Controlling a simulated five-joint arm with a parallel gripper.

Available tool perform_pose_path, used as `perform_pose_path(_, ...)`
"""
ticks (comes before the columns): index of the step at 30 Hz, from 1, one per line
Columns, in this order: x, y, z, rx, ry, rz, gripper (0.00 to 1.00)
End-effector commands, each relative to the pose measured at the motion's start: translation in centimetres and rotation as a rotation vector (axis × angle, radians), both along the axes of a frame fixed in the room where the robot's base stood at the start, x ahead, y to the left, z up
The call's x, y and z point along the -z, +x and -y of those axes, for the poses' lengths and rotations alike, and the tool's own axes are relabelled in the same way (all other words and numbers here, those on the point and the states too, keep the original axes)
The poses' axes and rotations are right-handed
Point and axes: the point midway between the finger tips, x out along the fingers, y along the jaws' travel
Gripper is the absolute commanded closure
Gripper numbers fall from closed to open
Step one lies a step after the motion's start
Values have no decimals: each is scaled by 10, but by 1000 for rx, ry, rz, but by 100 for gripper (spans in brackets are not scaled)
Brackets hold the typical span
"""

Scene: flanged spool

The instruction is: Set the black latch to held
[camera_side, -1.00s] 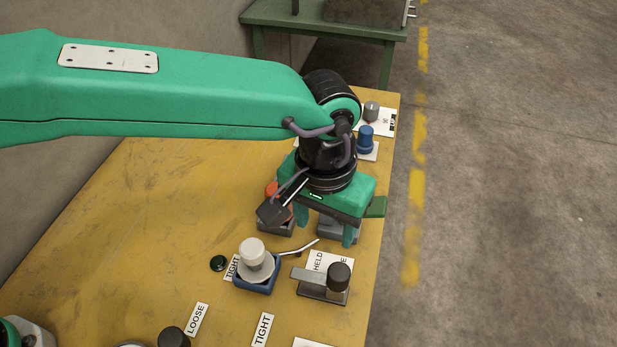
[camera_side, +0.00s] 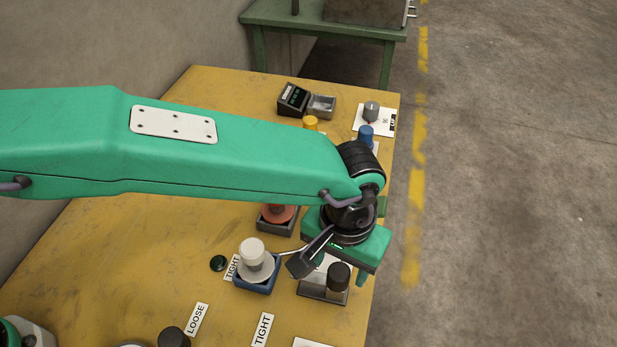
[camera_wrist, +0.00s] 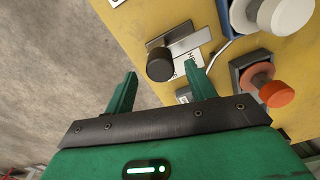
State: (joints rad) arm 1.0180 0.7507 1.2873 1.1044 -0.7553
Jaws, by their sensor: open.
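The black latch has an upright black knob (camera_side: 339,276) on a grey metal base (camera_side: 322,293) near the table's right edge. In the wrist view its knob (camera_wrist: 160,65) and grey bar (camera_wrist: 188,43) show clearly. A white label (camera_wrist: 191,66) lies beside it, partly hidden by a finger. My gripper (camera_wrist: 162,70) is open and empty, its fingertips appearing on either side of the knob in the wrist view. In the side view my gripper (camera_side: 342,267) hangs over the latch's far side and covers its label. I cannot tell whether a finger touches the knob.
A white knob on a blue base (camera_side: 256,284) stands close on the left, with a thin grey lever beside it. An orange knob (camera_wrist: 277,94) on a dark base is also near. The blue (camera_side: 366,133) and grey knobs (camera_side: 371,109) stand farther back. Floor lies right of the table.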

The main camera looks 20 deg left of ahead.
Motion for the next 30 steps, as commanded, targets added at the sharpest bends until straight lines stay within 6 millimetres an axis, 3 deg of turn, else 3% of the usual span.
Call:
perform_pose_path(9,31,0,0,0,1,-1,45)
perform_pose_path(20,34,0,0,0,-1,1,45)
perform_pose_path(28,34,0,0,0,-1,1,96)
perform_pose_path(30,34,0,0,0,-1,1,100)
